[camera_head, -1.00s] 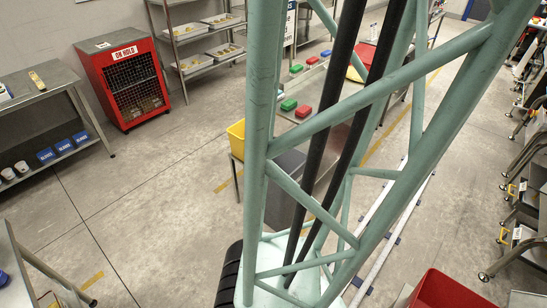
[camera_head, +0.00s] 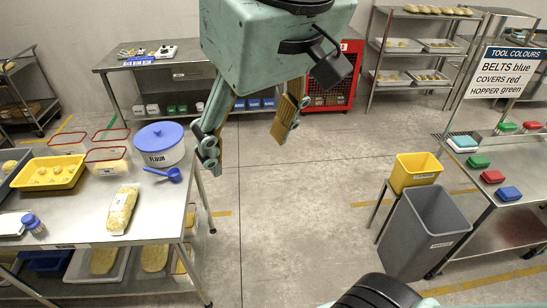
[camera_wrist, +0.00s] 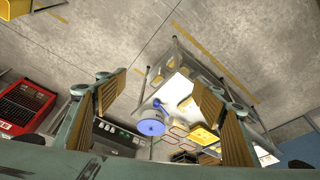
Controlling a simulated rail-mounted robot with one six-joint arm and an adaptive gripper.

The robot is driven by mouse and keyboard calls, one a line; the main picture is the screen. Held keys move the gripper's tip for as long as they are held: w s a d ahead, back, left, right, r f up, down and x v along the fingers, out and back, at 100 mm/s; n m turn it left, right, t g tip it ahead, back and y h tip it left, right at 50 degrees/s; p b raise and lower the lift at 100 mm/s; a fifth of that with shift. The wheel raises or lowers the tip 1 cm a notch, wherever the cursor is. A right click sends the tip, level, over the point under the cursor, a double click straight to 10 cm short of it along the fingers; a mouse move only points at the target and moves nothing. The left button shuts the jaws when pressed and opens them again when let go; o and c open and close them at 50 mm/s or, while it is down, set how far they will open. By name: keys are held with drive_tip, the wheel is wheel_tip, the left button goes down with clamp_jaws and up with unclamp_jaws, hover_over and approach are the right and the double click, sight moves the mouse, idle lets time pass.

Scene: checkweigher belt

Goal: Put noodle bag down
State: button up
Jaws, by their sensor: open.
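A pale yellow bag with a white label, which looks like the noodle bag (camera_head: 122,210), lies flat on the steel table (camera_head: 150,222) at left, near its front edge. A pale shape that looks like this bag (camera_wrist: 186,103) shows on the table in the wrist view. My gripper (camera_head: 248,152) is open and empty, with its fingers spread over the floor to the right of the table and apart from the bag. In the wrist view my gripper (camera_wrist: 158,90) also has nothing between its fingers.
Around the bag are a blue spoon (camera_head: 168,174), flour tub (camera_head: 160,155), yellow tray (camera_head: 50,173) and blue-capped shaker (camera_head: 33,224). Similar bags lie on the shelf below. A grey bin (camera_head: 425,235) and yellow bin (camera_head: 415,172) stand at right. The middle floor is clear.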

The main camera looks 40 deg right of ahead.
drive_tip(key=s+f, duration=0.1)
drive_tip(key=s, duration=0.2)
drive_tip(key=s+f, duration=0.1)
drive_tip(key=s, duration=0.1)
drive_tip(key=shift+s+a+f, duration=0.15)
drive_tip(key=shift+f, duration=0.2)
drive_tip(key=shift+w+r, duration=0.25)
drive_tip(key=shift+r, duration=0.05)
wheel_tip(320, 180, down, 11)
drive_tip(key=b, duration=1)
drive_tip(key=shift+r, duration=0.15)
idle(1.1)
